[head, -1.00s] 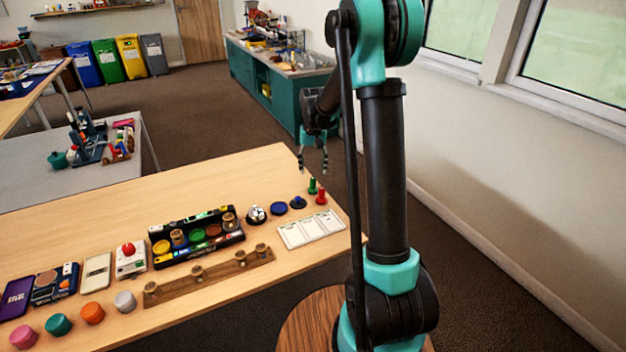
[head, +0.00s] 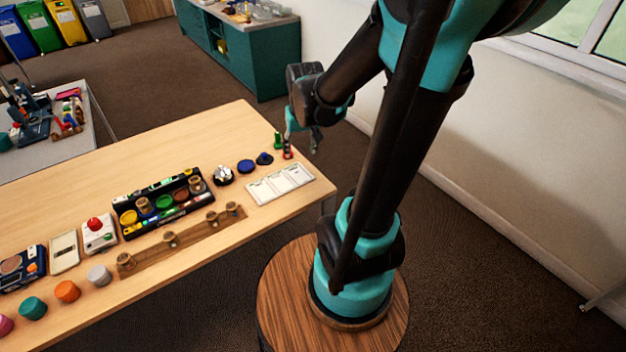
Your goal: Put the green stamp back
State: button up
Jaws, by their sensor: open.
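The green stamp (head: 278,141) stands upright near the far right edge of the wooden table (head: 120,165). A red stamp (head: 287,150) stands just beside it, partly hidden by a gripper finger. My gripper (head: 301,145) is open and points down at the table's right edge, just right of the two stamps. It appears empty, and I cannot tell whether a finger touches the red stamp. A blue stamp (head: 264,158) stands close by, next to a round blue pad (head: 246,166).
A white card sheet (head: 280,184) lies in front of the stamps. Left of it are a silver bell (head: 222,175), a black organizer (head: 127,208) with coloured pads, and a wooden strip (head: 190,231) with several pegs. Coloured knobs (head: 67,291) line the front left.

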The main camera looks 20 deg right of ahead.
jog(key=s+f+t, duration=0.1)
jog(key=s+f, duration=0.3)
jog(key=s, duration=0.6)
jog(key=shift+d+f+n, duration=0.2)
jog(key=shift+d+n, duration=0.1)
jog(key=shift+d, duration=0.15)
